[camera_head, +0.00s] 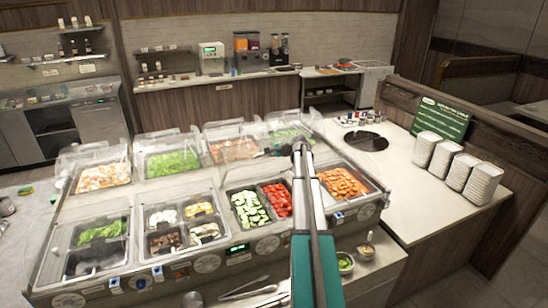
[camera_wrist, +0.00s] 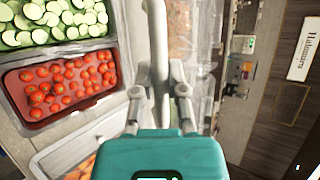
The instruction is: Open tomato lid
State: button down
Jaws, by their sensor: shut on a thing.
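Red tomatoes (camera_head: 277,198) fill a pan in the counter, beside the sliced cucumber. In the wrist view the tomato pan (camera_wrist: 60,88) is at the left, and its contents show clearly. My gripper (camera_head: 301,147) is above and behind the pans, right of the tomatoes in the head view. In the wrist view my gripper (camera_wrist: 160,80) is shut on a pale grey bar (camera_wrist: 157,30) that runs upright between its fingers. The bar looks like a lid handle or edge; I cannot tell which lid it belongs to.
Cucumber slices (camera_head: 249,208) and a pan of orange pieces (camera_head: 342,182) flank the tomatoes. Clear raised lids (camera_head: 238,127) stand along the back pans. Stacked white dishes (camera_head: 483,184) are on the right counter. Tongs (camera_head: 250,288) lie at the front.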

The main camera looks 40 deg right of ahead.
aim_at(261, 148)
jog(key=shift+w+d+r+p, duration=0.2)
jog(key=shift+w+r+p, duration=0.15)
jog(key=shift+w+r, duration=0.25)
jog(key=shift+w+d+r+p, duration=0.15)
jog(key=shift+w+r+p, duration=0.25)
jog(key=shift+w, duration=0.25)
jog(key=c, duration=0.9)
grip_release()
jog(key=shift+c, duration=0.2)
